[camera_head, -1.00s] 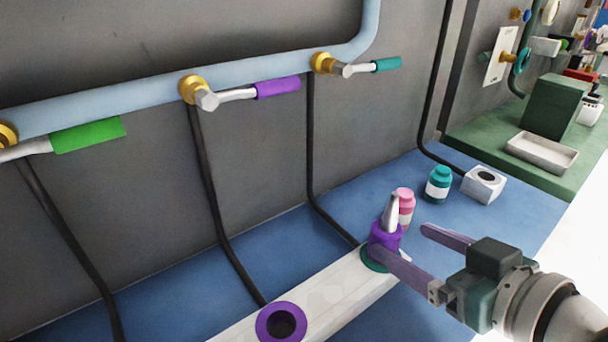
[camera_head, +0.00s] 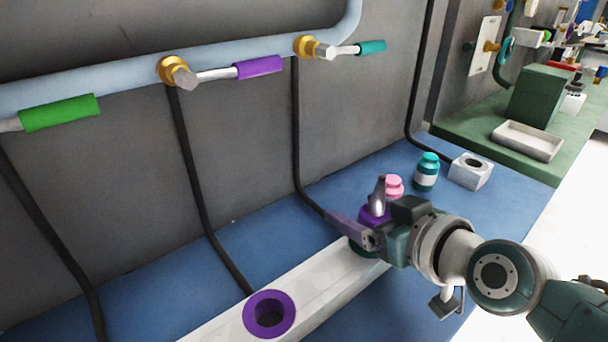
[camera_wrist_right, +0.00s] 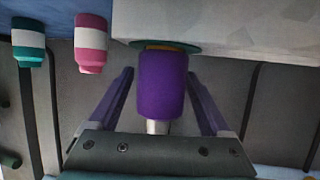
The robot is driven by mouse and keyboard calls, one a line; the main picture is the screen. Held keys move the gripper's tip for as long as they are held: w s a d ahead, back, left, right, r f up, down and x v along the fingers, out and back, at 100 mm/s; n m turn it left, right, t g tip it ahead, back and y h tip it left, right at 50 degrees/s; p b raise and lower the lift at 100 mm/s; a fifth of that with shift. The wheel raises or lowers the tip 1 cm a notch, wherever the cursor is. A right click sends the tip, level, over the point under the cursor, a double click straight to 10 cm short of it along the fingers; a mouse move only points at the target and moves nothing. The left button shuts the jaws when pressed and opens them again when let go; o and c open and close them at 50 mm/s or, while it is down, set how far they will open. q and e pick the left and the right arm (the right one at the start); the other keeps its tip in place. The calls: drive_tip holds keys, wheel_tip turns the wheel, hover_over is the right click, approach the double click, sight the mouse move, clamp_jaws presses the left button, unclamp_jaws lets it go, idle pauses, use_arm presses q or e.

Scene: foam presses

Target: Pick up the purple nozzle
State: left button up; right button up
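The purple nozzle (camera_head: 374,212) has a purple body and a grey metal tip. It stands upright in a teal ring on the white rail (camera_head: 318,276), partly hidden by my right gripper in the head view. In the right wrist view the nozzle (camera_wrist_right: 162,84) is between the two fingers of my right gripper (camera_wrist_right: 161,100). The gripper is open, with a gap on each side of the purple body. It also shows in the head view (camera_head: 357,226). My left gripper is not in view.
An empty purple ring (camera_head: 269,314) sits nearer on the rail. A pink bottle (camera_head: 394,187), a teal bottle (camera_head: 426,172) and a white block (camera_head: 470,171) stand behind the nozzle. A pipe (camera_head: 230,52) with colored-handled valves runs along the wall.

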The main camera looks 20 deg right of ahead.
clamp_jaws()
idle(0.4)
